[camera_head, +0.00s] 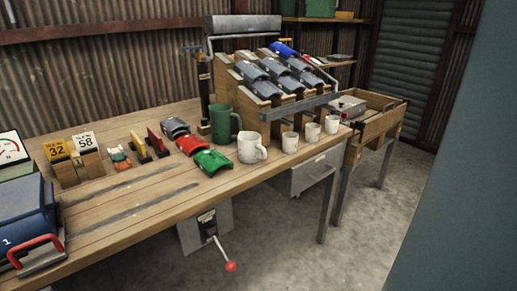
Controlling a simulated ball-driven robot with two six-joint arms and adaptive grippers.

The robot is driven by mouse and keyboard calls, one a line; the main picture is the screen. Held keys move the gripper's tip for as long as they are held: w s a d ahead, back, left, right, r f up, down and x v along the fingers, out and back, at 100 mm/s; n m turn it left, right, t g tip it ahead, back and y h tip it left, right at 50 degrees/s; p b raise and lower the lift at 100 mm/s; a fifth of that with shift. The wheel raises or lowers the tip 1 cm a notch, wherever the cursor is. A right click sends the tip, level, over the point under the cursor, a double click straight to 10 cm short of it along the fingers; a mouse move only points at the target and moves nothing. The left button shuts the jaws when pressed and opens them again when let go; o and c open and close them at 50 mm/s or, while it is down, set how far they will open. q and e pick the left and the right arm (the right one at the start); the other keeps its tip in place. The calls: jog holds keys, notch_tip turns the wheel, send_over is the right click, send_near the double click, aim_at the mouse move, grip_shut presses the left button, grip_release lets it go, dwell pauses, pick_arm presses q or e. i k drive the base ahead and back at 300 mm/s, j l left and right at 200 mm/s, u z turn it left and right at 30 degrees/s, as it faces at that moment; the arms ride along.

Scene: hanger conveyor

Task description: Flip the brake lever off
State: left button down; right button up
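A lever (221,251) with a red ball knob (231,267) is mounted on a grey plate (190,236) below the front edge of the wooden workbench (150,195). I take it for the brake lever. Its shaft slopes down and to the right from a dark housing (208,226). The knob hangs in front of the concrete floor, and nothing touches it. Neither of my grippers is in view.
Cups, including a green mug (222,124), and toy-like car bodies stand on the workbench. A blue box (25,222) with a red handle sits at the left. A tiered rack (262,107) stands behind. Floor (290,248) right of the lever is clear.

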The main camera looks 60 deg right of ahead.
aim_at(211, 232)
jog(key=z, duration=1.55)
